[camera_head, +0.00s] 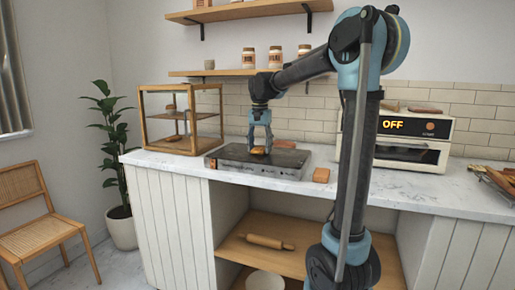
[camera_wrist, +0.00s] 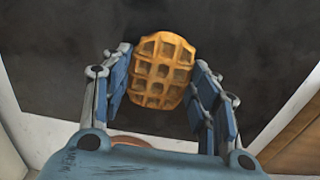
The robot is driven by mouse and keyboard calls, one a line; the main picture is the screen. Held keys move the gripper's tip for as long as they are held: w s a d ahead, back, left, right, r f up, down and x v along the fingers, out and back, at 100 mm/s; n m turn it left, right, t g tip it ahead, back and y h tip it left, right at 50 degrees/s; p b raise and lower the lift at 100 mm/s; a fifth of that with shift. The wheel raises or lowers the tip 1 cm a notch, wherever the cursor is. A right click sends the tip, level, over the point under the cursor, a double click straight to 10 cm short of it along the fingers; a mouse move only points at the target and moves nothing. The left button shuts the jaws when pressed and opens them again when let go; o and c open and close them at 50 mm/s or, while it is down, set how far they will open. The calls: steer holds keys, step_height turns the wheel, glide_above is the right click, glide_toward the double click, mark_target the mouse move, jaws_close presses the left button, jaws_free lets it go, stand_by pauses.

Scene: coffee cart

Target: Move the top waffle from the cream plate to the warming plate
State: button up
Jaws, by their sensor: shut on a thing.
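My gripper (camera_head: 260,149) points down over the warming plate (camera_head: 240,167), a flat slab with a dark top on the counter. It is shut on a golden waffle (camera_wrist: 162,70), which sits between the two blue fingers in the wrist view. The waffle (camera_head: 258,151) also shows in the head view, low over the dark top. I cannot tell whether it touches the surface. I cannot make out the cream plate with certainty in either view.
A wooden glass case (camera_head: 181,118) stands left of the warming plate. A brown block (camera_head: 321,175) lies to its right. An oven (camera_head: 413,139) showing OFF stands further right. A rolling pin (camera_head: 266,241) lies on the shelf below. The counter front between slab and edge is narrow.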

mark_target(260, 148)
steer(key=o, duration=1)
steer(key=shift+o, duration=0.2)
step_height(260, 148, up, 12)
